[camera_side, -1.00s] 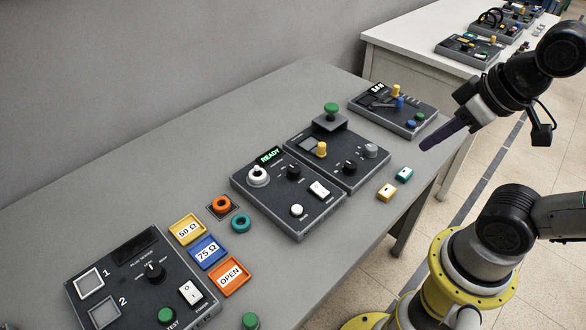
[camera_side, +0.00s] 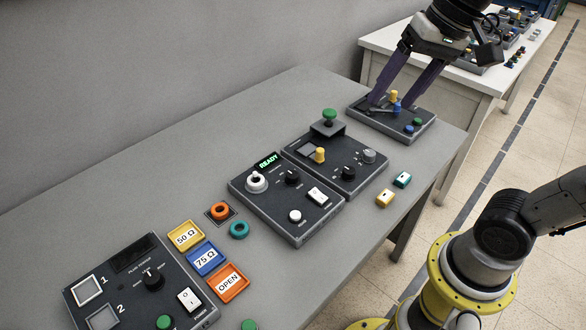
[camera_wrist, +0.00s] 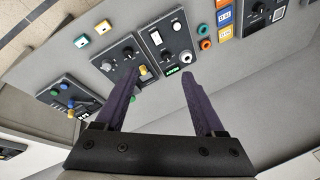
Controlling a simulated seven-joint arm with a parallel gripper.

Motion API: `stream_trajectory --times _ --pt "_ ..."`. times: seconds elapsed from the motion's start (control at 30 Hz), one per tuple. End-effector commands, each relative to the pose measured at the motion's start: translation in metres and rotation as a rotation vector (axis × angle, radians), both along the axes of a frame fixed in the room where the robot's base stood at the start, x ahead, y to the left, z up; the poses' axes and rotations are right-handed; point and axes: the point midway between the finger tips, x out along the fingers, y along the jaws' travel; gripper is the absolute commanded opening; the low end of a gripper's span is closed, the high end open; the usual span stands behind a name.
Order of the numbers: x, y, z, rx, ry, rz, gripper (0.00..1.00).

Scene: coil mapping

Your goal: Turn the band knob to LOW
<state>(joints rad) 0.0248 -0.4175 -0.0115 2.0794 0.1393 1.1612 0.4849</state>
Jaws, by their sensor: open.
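No label reading band or LOW is legible, so I cannot tell which knob is the band knob. A black knob (camera_side: 292,177) is on the READY panel (camera_side: 318,229). Another black knob (camera_side: 348,173) and a grey knob (camera_side: 369,156) are on the panel beyond it (camera_side: 334,187). My gripper (camera_side: 388,104) is open and empty in the side view, its fingers above or around the far panel (camera_side: 429,128). In the wrist view my gripper (camera_wrist: 161,74) has its fingers spread, with the black-knob panels beyond. Contact with the far panel cannot be told.
A yellow peg (camera_side: 319,155) and green plunger (camera_side: 330,116) rise near the knobs. Yellow (camera_side: 385,198) and teal (camera_side: 402,180) blocks lie by the table edge. Rings, coloured trays and another panel (camera_side: 150,300) are at the near left. The table's back left is clear.

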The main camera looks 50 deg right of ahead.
Motion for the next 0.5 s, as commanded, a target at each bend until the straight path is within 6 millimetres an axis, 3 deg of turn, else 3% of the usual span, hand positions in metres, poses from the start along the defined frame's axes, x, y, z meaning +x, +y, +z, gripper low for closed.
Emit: stream_trajectory --times 0.03,0.27,0.5 --pt "0.018 0.001 0.003 0.026 0.038 -0.038 0.71" --pt "0.093 0.003 -0.001 0.134 0.205 -0.202 0.71" --pt "0.168 -0.001 -0.041 0.210 0.377 -0.333 0.71"
